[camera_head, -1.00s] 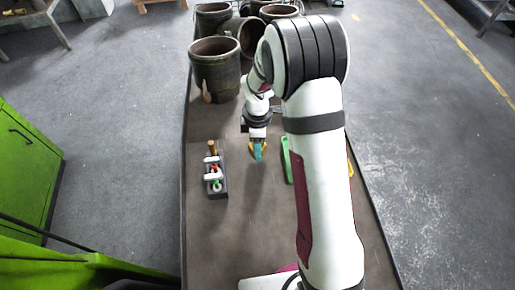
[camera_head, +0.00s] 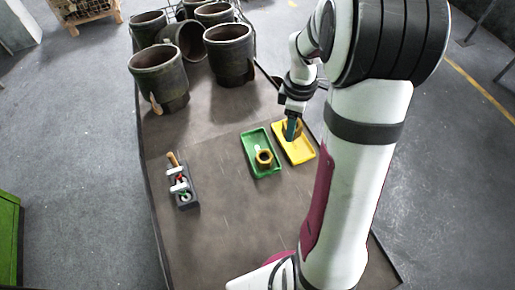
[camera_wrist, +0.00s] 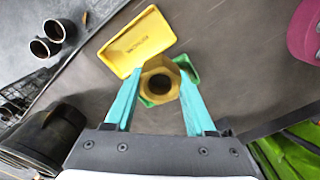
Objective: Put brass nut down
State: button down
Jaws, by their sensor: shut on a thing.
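A brass hex nut with a dark round hole sits between my gripper's two teal fingers (camera_wrist: 158,86) in the wrist view, and the nut (camera_wrist: 145,79) is gripped from both sides. In the head view my gripper (camera_head: 291,133) holds it over the far part of the yellow tray (camera_head: 301,155). I cannot tell whether the nut touches the tray. A second brass nut (camera_head: 264,158) rests in the green tray (camera_head: 252,139), left of the yellow one. In the wrist view, the yellow tray (camera_wrist: 137,42) lies beyond the nut, and the green tray (camera_wrist: 186,66) is mostly hidden behind it.
A dark holder (camera_head: 183,190) with small parts stands at the left of the table. Several large dark pots (camera_head: 160,78) stand at the far end. The brown tabletop (camera_head: 225,220) is clear in front of the trays.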

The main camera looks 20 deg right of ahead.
jog(key=shift+s+d+m, duration=0.15)
jog(key=shift+d+m, duration=0.5)
jog(key=shift+m, duration=0.05)
jog(key=shift+w+a+f, duration=0.3)
jog(key=shift+w+f, duration=0.05)
jog(key=shift+f, duration=0.05)
send_over(256, 143)
notch_tip(256, 143, down, 6)
notch_tip(256, 143, down, 4)
jog(key=shift+f, duration=0.1)
jog(key=c, duration=0.5)
grip_release()
